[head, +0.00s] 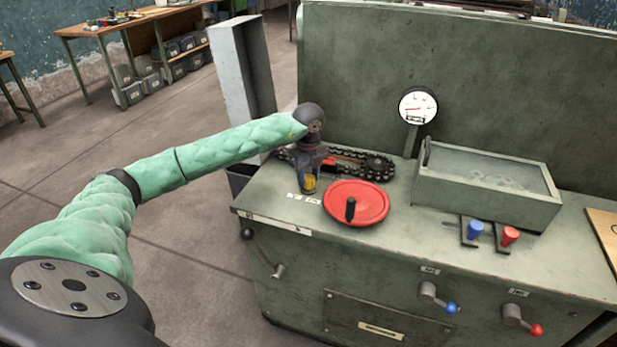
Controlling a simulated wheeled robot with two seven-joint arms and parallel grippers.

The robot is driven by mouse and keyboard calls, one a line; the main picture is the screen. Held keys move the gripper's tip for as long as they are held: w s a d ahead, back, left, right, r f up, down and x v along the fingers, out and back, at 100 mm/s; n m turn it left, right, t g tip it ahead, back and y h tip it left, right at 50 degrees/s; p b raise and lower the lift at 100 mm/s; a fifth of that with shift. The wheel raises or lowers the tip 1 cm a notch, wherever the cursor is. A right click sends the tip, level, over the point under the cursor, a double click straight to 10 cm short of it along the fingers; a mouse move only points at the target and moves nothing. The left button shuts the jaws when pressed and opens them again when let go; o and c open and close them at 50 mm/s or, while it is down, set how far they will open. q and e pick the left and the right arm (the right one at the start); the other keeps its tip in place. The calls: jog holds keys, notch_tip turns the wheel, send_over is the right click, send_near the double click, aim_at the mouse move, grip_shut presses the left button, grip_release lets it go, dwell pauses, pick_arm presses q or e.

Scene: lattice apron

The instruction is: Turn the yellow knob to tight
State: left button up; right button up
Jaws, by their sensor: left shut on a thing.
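The yellow knob (309,183) stands on the left part of the green machine's top, beside small white labels (303,197) whose words are too small to read. My left gripper (309,174) points down from above and is shut on the yellow knob. The fingers hide much of the knob, and I cannot tell which way it is turned. My right gripper is not in view.
A red handwheel (370,204) with a black handle is close to the right of the knob. A chain (372,168) lies behind it. A metal tray (490,185), a gauge (418,106), and blue (475,230) and red (509,236) levers are further right.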

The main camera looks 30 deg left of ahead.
aim_at(309, 176)
pick_arm(q)
jog(key=shift+w+a+r, duration=0.1)
jog(key=shift+r, duration=0.1)
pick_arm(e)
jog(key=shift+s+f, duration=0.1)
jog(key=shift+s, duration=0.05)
pick_arm(q)
jog(key=o, duration=1)
jog(key=shift+f, duration=0.15)
notch_tip(309, 176, up, 6)
jog(key=shift+r+b, duration=0.15)
jog(key=shift+b, duration=0.5)
jog(key=shift+r, duration=0.8)
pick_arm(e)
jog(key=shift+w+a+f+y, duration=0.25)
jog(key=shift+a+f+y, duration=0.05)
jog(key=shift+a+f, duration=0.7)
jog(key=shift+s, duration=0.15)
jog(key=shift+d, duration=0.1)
